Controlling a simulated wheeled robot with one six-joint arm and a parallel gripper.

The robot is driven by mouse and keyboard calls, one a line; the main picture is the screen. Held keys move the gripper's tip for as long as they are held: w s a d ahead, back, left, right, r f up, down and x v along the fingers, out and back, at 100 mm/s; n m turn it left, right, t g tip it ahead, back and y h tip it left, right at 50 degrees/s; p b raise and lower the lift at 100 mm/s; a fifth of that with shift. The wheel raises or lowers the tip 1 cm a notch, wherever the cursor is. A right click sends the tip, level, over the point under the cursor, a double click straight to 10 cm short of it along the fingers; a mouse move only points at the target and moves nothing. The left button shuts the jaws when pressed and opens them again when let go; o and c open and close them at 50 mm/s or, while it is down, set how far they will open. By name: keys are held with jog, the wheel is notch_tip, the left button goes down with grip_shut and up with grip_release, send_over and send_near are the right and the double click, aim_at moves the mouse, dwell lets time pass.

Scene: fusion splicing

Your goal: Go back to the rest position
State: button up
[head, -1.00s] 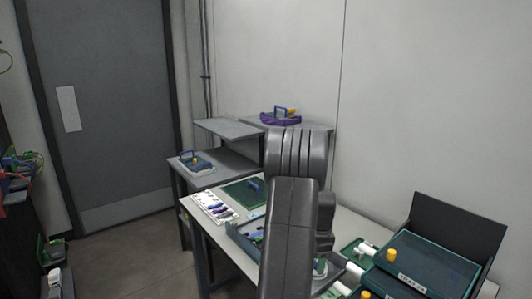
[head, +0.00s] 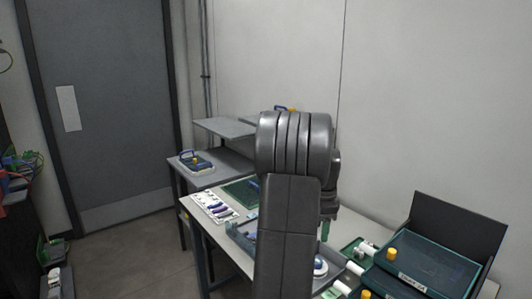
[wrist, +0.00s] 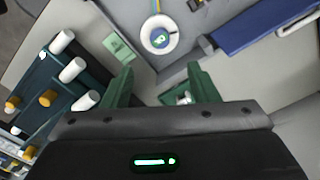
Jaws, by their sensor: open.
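My gripper (wrist: 160,88) shows in the wrist view with its two green fingers spread apart. It is open, with nothing between the fingertips. It is above the table and the grey tray (wrist: 225,22), and a round white dish (wrist: 159,35) lies in the tray beyond the fingers. In the head view my arm stands in the middle of the picture and hides much of the table; the fingers are mostly hidden behind it.
A dark green case with an orange knob (head: 392,254) and white rollers stands at the right of the table (head: 208,236). A white tool card (head: 212,205) and green mat (head: 238,192) lie at the left. A side table (head: 222,172) and grey shelf (head: 226,127) stand behind.

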notch_tip(320, 180, down, 13)
jog(key=shift+f, duration=0.1)
jog(key=shift+r+n, duration=0.3)
jog(key=shift+n, duration=0.1)
jog(key=n+p, duration=0.1)
jog(key=n, duration=0.3)
jog(key=n+p, duration=0.1)
jog(key=n, duration=0.5)
jog(key=n+p, duration=0.2)
jog(key=n, duration=0.3)
jog(key=shift+r, duration=0.1)
jog(key=n+p, duration=0.2)
jog(key=n, duration=0.3)
dwell(0.5)
